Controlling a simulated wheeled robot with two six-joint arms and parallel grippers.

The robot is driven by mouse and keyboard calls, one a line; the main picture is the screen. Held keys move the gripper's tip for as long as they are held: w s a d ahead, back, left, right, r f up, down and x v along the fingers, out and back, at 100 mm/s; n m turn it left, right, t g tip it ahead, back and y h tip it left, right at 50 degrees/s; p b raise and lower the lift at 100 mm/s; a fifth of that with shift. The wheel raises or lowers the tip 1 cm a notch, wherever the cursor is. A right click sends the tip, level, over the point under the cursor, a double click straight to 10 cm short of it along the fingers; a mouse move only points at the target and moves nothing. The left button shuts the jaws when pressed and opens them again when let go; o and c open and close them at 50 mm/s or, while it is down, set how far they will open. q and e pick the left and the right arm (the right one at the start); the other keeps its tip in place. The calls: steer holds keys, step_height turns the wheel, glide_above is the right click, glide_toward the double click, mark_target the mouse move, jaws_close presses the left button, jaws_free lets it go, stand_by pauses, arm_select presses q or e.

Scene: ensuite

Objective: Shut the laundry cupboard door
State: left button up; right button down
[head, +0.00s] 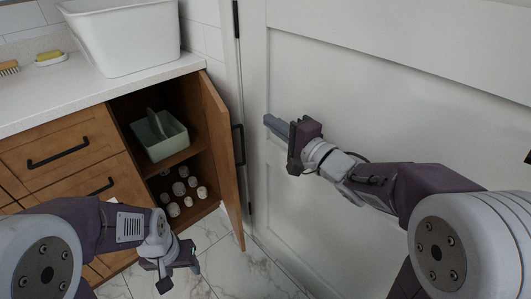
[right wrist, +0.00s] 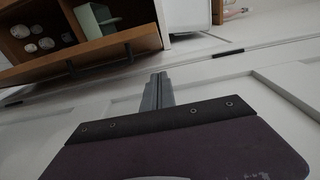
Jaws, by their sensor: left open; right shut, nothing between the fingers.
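The wooden cupboard door (head: 222,140) stands wide open at the right end of the vanity, with a black handle (head: 238,145) on its outer face. In the right wrist view the door (right wrist: 125,42) lies beyond the fingertips, its handle towards them. My right gripper (head: 268,120) is shut and empty, just right of the door and in front of a white panelled surface. Its fingers (right wrist: 158,80) point towards the wooden door, with a visible gap. My left gripper (head: 180,272) is open and empty, low in front of the cupboard.
Inside the cupboard are a green caddy (head: 160,135) and several white rolls (head: 181,188). A white basin (head: 125,38) stands on the counter (head: 60,90). A white panelled door (head: 350,110) closes off the right side. Tiled floor (head: 215,265) shows below the wooden door.

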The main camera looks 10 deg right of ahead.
arm_select(q)
step_height(320, 180, down, 7)
steer(key=b, duration=0.5)
steer(key=shift+a, duration=0.15)
arm_select(e)
steer(key=w+a+f, duration=0.2)
steer(key=w+a, duration=0.5)
steer(key=a, duration=0.2)
steer(key=shift+w+f, duration=0.2)
steer(key=shift+f, duration=0.1)
arm_select(q)
steer(key=shift+s, duration=0.1)
arm_select(e)
steer(key=shift+a, duration=0.15)
